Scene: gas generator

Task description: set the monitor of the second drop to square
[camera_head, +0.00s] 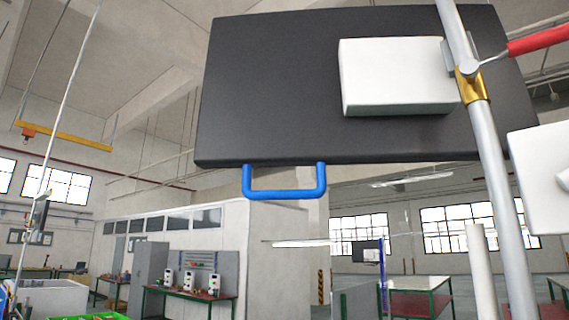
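A large dark monitor panel (270,90) fills the upper middle of the head view, seen from behind and below and slightly tilted. A white box (390,75) is on its back. A blue U-shaped handle (284,194) hangs from its lower edge. A grey pole (492,140) passes in front of its right side, with a brass-coloured clamp (471,85) and a red lever (538,40). Smaller screens show far left (39,214) and in the distance (367,251). I cannot tell which one belongs to the second drop. My gripper is not in view.
A white block (540,172) is cut off at the right edge. Workbenches (190,293) with devices stand at the back left, and another table (418,282) stands at the right. A yellow overhead beam (65,135) hangs at the left. The space below the handle looks free.

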